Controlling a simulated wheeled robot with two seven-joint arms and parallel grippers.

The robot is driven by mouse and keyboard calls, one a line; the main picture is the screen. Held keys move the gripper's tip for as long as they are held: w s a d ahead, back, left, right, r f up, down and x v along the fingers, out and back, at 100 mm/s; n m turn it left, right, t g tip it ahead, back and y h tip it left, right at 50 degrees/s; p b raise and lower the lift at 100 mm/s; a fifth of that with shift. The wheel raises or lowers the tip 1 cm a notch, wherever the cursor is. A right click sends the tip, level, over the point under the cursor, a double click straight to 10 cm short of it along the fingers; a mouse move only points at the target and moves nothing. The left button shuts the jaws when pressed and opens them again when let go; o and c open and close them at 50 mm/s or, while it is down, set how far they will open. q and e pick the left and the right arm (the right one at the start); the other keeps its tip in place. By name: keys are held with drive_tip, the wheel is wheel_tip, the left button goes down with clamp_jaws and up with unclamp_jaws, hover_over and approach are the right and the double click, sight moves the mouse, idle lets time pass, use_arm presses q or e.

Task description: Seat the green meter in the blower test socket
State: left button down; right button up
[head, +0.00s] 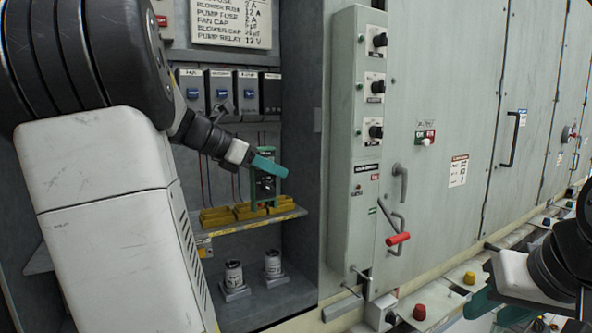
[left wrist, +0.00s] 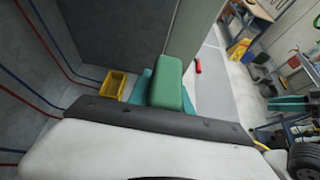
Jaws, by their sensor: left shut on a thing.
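My left gripper (head: 266,166) is shut on the green meter (head: 265,188), which is upright with a dark face. In the left wrist view the green meter (left wrist: 170,84) sits between the teal fingers of my left gripper (left wrist: 166,92). The meter is over the row of yellow sockets (head: 249,211) on the cabinet shelf; I cannot tell whether its lower end touches one. I cannot read which is the blower test socket. One yellow socket (left wrist: 115,84) shows bare in the left wrist view. My right gripper (head: 482,302) is low at the right, partly cut off.
Breakers (head: 220,90) line the back wall above the shelf (head: 245,224). Two capacitors (head: 272,264) stand below it. A grey switch panel (head: 358,150) and a red-handled lever (head: 398,239) are to the right. A red knob (head: 419,312) is near the front.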

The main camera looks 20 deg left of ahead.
use_arm(q)
drive_tip(key=w+a+f, duration=0.4)
drive_tip(key=w+a, duration=0.2)
drive_tip(key=a, duration=0.1)
drive_tip(key=shift+w+a+f, duration=0.15)
drive_tip(key=shift+w+a, duration=0.1)
drive_tip(key=shift+a, duration=0.05)
idle(1.4)
drive_tip(key=shift+f, duration=0.25)
idle(1.3)
drive_tip(key=c, duration=1.1)
unclamp_jaws()
drive_tip(key=v, duration=0.8)
drive_tip(key=shift+f, duration=0.1)
drive_tip(key=shift+a, duration=0.1)
